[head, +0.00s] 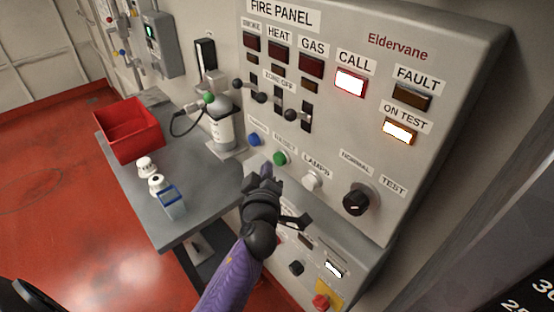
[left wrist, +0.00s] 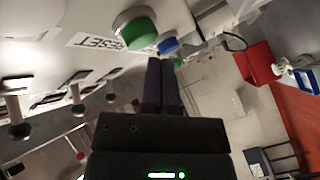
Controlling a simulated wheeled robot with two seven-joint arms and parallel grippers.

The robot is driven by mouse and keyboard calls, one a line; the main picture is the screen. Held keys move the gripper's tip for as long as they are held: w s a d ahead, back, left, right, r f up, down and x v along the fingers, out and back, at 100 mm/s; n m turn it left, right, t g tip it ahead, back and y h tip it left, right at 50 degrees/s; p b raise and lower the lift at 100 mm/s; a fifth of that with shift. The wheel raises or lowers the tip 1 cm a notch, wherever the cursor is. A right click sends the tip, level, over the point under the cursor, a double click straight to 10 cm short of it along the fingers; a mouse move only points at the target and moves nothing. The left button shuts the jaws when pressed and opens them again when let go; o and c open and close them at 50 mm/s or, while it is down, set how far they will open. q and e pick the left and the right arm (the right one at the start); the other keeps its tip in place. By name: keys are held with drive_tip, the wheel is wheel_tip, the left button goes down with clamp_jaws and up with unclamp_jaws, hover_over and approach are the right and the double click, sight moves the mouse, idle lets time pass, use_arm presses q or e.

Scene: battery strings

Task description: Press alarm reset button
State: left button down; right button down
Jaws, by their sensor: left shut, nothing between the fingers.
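The reset button is a green round button (head: 281,158) on the lower left of the grey fire panel (head: 455,60). In the left wrist view the green button (left wrist: 140,34) stands out beside the RESET label (left wrist: 98,42). A blue button (head: 254,139) sits to its left. My left gripper (head: 266,172) is shut and empty, just below and left of the green button in the head view. In the left wrist view its fingertips (left wrist: 162,65) are near the green button, with a visible gap. My right gripper is not identifiable in view.
A white lamp button (head: 311,180) and a black rotary knob (head: 356,199) are to the right. Black ball-ended levers (head: 290,115) stick out above.

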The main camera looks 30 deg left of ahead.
idle(0.8)
use_arm(q)
drive_tip(key=shift+w+d+b, duration=0.15)
drive_tip(key=shift+w+b, duration=0.2)
drive_tip(key=shift+w, duration=0.05)
drive_tip(key=shift+w+d+b, duration=0.3)
drive_tip(key=shift+w+b, duration=0.15)
drive_tip(key=shift+w, duration=0.15)
idle(0.7)
drive_tip(key=shift+s+a, duration=0.1)
drive_tip(key=shift+s, duration=0.05)
drive_tip(key=shift+s+a, duration=0.35)
drive_tip(key=shift+s, duration=0.5)
drive_tip(key=s, duration=0.1)
drive_tip(key=s+a+p, duration=0.1)
drive_tip(key=s, duration=0.1)
drive_tip(key=s+a, duration=0.1)
drive_tip(key=shift+s, duration=0.3)
